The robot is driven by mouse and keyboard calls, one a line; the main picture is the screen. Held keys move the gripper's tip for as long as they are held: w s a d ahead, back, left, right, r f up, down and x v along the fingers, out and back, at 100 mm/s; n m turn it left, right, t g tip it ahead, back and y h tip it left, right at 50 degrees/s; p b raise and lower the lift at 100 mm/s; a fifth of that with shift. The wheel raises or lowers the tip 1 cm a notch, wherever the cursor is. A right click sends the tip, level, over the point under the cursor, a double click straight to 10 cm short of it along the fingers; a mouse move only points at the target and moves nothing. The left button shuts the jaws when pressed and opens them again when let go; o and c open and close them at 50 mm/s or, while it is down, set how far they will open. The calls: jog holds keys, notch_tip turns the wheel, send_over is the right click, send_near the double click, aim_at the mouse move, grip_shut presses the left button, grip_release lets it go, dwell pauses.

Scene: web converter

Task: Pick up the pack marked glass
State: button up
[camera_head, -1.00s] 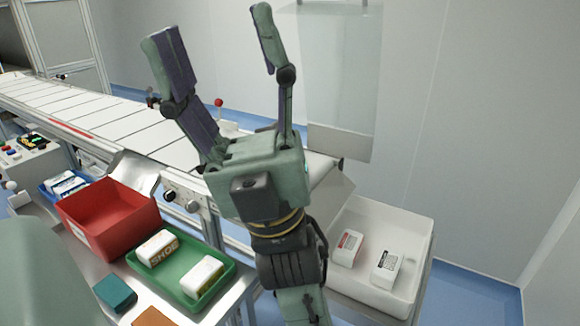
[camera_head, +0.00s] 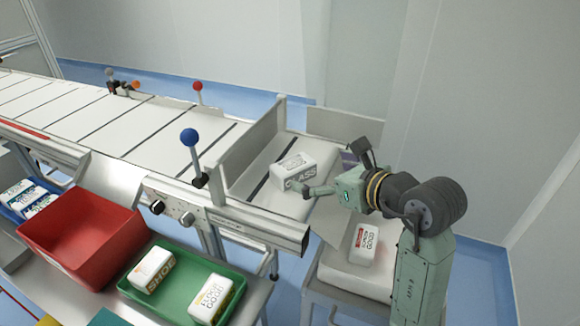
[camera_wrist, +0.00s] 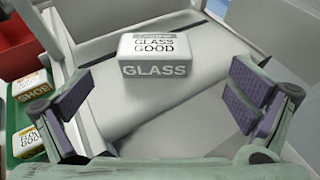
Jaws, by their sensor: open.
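The pack marked glass (camera_head: 294,171) is a white box with a grey front lettered GLASS. It lies on the end of the conveyor, past the side guard. In the wrist view the same pack (camera_wrist: 156,56) stands ahead of my gripper, upper middle, between the lines of the two fingers. My gripper (camera_head: 336,172) is at the right of the pack, reaching towards it over the conveyor end. In the wrist view my gripper (camera_wrist: 162,105) has its padded fingers wide apart with nothing between the tips.
A green tray (camera_head: 170,308) holds packs marked shoe (camera_head: 152,270) and floor (camera_head: 210,297). A red bin (camera_head: 75,265) stands left of it, a blue box (camera_head: 20,215) beyond. A blue-knobbed lever (camera_head: 190,138) rises beside the conveyor.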

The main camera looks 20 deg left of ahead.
aim_at(301, 169)
jog(key=x, duration=0.9)
jog(key=shift+s+a+f, duration=0.1)
jog(key=shift+a+f, duration=0.15)
jog(key=shift+a, duration=0.2)
jog(key=shift+c, duration=0.6)
jog(key=c, duration=1.1)
